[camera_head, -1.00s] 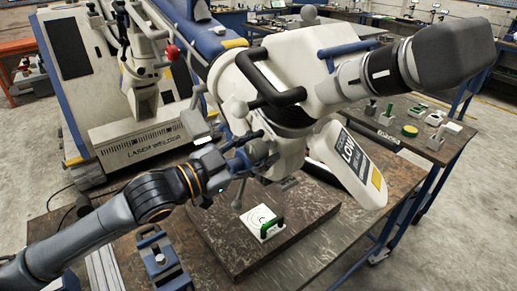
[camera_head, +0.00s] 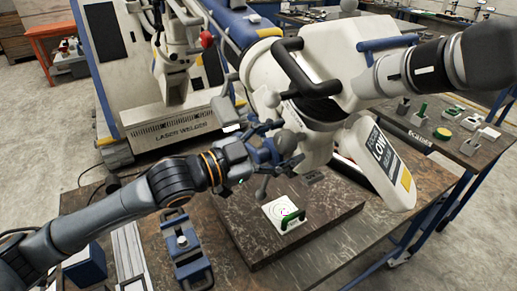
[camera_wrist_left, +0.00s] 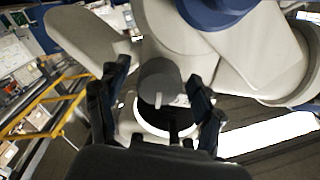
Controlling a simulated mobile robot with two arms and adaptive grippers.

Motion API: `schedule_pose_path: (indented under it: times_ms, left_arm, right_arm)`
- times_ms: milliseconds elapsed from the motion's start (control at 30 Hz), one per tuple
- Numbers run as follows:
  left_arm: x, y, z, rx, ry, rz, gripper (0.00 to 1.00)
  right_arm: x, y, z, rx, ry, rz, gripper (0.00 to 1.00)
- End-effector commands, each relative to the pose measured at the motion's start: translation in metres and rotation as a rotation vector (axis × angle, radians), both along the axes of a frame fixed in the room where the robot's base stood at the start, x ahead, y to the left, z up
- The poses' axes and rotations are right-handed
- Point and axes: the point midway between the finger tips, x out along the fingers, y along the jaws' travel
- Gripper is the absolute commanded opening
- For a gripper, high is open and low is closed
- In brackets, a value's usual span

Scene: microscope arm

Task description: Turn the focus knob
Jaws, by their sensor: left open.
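The white microscope head (camera_head: 335,115), with a black handle and a grey eyepiece, hangs over the bench at the upper right. A grey round knob (camera_wrist_left: 160,82) sticks out of its side towards my left wrist camera. In the head view, the knob is largely hidden by my left gripper. My left gripper (camera_head: 283,150) is at the left side of the microscope. In the left wrist view, the gripper's two dark fingers (camera_wrist_left: 155,105) are spread apart, one on each side of the knob, with gaps visible. I cannot tell contact. My right gripper is not in view.
A laser welder (camera_head: 170,125) is behind. A side table (camera_head: 450,150) with small items is at right.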

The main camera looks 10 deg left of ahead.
Motion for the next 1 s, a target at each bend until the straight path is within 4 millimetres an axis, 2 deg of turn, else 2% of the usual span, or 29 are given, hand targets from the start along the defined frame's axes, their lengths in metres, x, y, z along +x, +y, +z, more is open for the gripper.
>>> schedule_pose_path:
  times_ms: [300, 500, 700, 1000]
  left_arm:
    - [-0.038, 0.054, -0.001, 0.005, 0.001, 0.004, 0.67]
    - [-0.055, 0.077, -0.001, 0.002, 0.002, 0.003, 0.67]
    - [-0.062, 0.086, 0.001, 0.001, -0.001, 0.000, 0.67]
    - [-0.063, 0.086, 0.001, -0.001, -0.001, 0.000, 0.67]
  right_arm:
    - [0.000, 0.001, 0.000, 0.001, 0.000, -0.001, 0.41]
    - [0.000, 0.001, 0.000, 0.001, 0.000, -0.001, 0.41]
    - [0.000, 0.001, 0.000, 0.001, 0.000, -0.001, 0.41]
    - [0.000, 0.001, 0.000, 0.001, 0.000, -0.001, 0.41]
